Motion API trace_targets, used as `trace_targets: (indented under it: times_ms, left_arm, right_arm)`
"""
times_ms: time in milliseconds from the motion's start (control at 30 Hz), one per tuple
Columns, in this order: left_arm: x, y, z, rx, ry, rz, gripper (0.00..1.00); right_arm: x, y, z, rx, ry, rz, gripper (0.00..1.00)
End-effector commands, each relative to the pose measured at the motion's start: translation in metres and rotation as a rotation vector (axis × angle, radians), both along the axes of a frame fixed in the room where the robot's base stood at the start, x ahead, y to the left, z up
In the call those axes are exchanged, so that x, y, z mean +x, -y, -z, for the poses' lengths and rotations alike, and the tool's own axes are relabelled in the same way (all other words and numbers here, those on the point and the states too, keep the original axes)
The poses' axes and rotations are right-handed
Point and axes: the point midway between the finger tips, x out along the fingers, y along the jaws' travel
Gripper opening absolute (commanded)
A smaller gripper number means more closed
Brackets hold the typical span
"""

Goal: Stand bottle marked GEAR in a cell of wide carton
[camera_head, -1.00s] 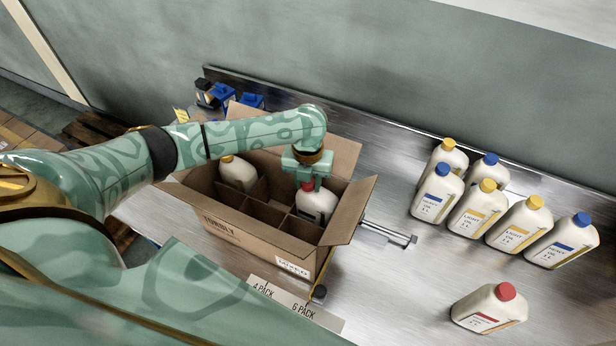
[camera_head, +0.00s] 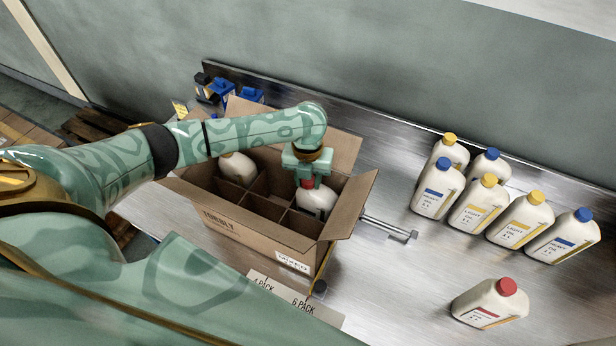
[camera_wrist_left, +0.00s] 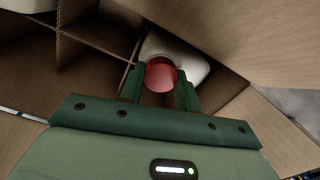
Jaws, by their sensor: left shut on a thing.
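The wide carton (camera_head: 235,229) stands open on the steel table, divided into cells. My left gripper (camera_head: 306,179) reaches down over its right part, shut on the red cap of a white bottle (camera_head: 320,200). This bottle is inside a right-hand cell, its lower part hidden by the carton's walls. Its label is hidden, so I cannot read its marking. In the left wrist view the red cap (camera_wrist_left: 161,77) lies between the fingers, with the bottle's white shoulder beyond. Another white bottle (camera_head: 237,169) is in a left cell. My right gripper is out of view.
A red-capped bottle (camera_head: 490,304) stands alone at the front right. Several blue- and yellow-capped bottles (camera_head: 479,204) stand grouped behind it. Blue-topped items (camera_head: 250,96) are behind the carton.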

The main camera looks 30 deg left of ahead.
Motion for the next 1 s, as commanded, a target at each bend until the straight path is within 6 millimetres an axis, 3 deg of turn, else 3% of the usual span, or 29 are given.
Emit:
trace_targets:
  times_ms: [233,267,333,367,600,733,867,1000]
  left_arm:
    - [0.001,0.001,0.006,-0.002,0.003,0.001,0.00]
    - [0.001,0.001,0.006,-0.003,0.003,0.001,0.36]
    - [0.001,0.001,0.005,-0.002,0.003,0.001,0.55]
    - [0.001,0.001,0.005,-0.002,0.003,0.001,0.59]
    - [-0.001,0.000,0.007,0.000,-0.002,0.001,0.59]
    - [0.000,0.000,-0.001,0.000,0.000,-0.001,0.59]
    - [0.001,0.000,-0.027,-0.001,0.003,0.001,0.59]
    - [0.001,-0.001,-0.066,0.000,0.005,0.003,0.59]
  right_arm:
    - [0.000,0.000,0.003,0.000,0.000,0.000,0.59]
    - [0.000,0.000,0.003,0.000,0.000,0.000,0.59]
    - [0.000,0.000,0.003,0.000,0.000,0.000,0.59]
    - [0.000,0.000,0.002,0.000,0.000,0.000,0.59]
    - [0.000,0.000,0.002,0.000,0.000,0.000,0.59]
    - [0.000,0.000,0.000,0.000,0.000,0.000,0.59]
    - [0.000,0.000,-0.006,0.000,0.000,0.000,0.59]
    - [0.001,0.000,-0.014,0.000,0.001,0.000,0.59]
